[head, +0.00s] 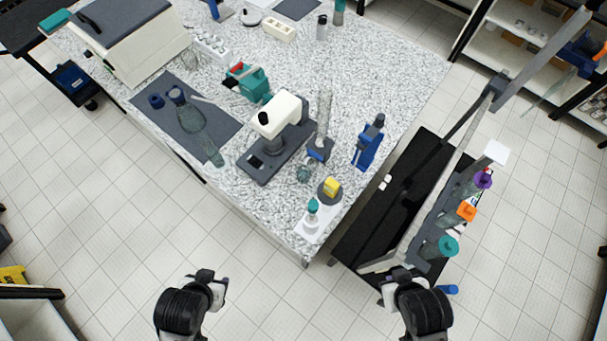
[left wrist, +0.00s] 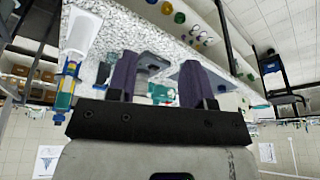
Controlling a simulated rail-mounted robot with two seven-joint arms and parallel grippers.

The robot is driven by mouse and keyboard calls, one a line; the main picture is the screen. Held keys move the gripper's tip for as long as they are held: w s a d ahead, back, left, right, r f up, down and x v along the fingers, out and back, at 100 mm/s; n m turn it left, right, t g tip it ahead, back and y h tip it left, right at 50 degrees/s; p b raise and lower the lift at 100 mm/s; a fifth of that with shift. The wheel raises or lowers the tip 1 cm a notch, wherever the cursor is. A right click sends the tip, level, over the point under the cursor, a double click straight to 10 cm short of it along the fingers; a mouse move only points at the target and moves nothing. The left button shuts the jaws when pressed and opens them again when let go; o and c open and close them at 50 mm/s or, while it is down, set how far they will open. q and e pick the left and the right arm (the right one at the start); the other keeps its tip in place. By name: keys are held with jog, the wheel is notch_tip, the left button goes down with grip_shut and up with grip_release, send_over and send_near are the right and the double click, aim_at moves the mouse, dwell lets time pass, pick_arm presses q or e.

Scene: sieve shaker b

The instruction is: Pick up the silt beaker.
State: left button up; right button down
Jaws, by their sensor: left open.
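No label marks the silt beaker, so I cannot tell which vessel it is. A small clear glass vessel (head: 303,174) stands on the speckled bench (head: 270,215), near its front right. Another clear glass vessel (head: 213,156) is at the near edge of the dark mat (head: 222,122), by a larger flask (head: 190,118). My left gripper (head: 214,280) is in front of the bench, apart from it. In the left wrist view my left gripper (left wrist: 158,80) has its two dark fingers apart with nothing held between them. My right gripper (head: 396,280) is near the cart; its finger opening is unclear.
A white microscope-like device (head: 284,112) stands mid-bench. A tall clear cylinder (head: 324,110) and a blue device (head: 369,145) are to its right. The floor before the bench is clear.

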pick_arm(q)
jog(key=o, duration=0.7)
jog(key=shift+d, duration=0.1)
jog(key=shift+c, duration=0.2)
